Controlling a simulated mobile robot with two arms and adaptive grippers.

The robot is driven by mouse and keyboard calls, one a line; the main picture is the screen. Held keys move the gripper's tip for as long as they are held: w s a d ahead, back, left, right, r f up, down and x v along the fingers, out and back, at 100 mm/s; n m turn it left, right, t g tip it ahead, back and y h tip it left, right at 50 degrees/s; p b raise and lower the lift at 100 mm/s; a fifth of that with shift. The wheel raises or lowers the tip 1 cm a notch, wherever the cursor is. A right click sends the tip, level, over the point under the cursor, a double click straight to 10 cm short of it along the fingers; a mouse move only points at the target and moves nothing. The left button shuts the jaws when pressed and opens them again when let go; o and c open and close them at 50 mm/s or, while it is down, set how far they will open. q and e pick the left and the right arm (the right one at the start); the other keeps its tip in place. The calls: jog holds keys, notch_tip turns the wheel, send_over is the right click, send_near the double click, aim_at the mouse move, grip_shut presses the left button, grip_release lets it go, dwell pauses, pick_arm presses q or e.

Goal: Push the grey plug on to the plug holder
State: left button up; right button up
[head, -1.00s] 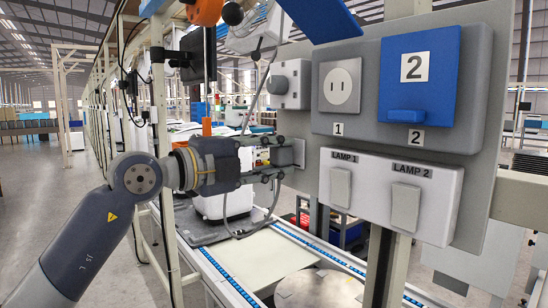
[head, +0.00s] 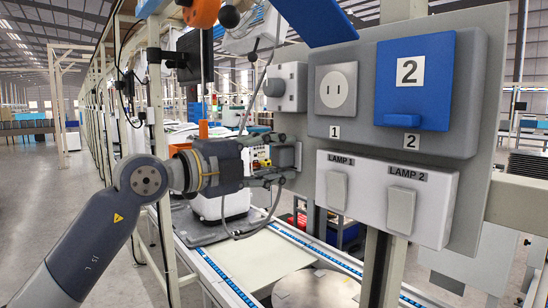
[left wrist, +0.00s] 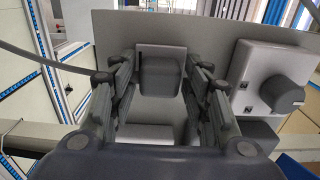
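A grey blocky plug (left wrist: 160,76) sits in front of a light grey plate, which I take to be the plug holder (left wrist: 145,50), in the left wrist view. My left gripper (left wrist: 158,68) is open, with one finger on each side of the plug. Gaps show between the fingers and the plug, and I see no contact. I cannot tell how far the plug is seated. My right gripper is not in view.
A grey box with a round knob (head: 275,87) is just above the gripper; it also shows in the left wrist view (left wrist: 283,94). A conveyor (head: 250,262) runs below.

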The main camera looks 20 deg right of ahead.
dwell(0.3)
pick_arm(q)
jog(key=v, duration=1.2)
